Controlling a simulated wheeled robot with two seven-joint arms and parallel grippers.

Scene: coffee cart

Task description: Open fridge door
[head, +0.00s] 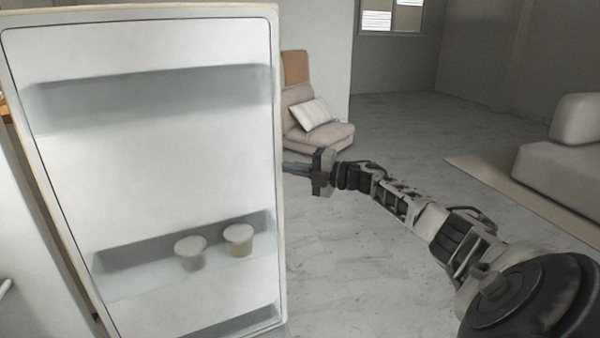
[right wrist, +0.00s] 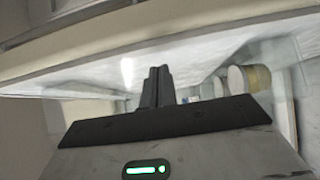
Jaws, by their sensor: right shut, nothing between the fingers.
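The fridge door (head: 160,170) fills the left of the head view. It stands open, with its inner face and shelves turned toward me. My right gripper (head: 290,168) is at the door's right edge, about halfway up, and its fingertips come close to that edge. Whether they touch it I cannot tell. In the right wrist view the fingers (right wrist: 158,85) are shut together with nothing between them, and the door's edge (right wrist: 200,30) runs across above them. The fridge body is mostly out of view. My left gripper is in neither view.
Two jars (head: 239,240) sit on a lower door shelf (head: 120,255). A cushioned chair (head: 305,105) stands behind the door, and a sofa (head: 565,155) on a rug is at the far right. The marble floor (head: 390,260) between them is clear.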

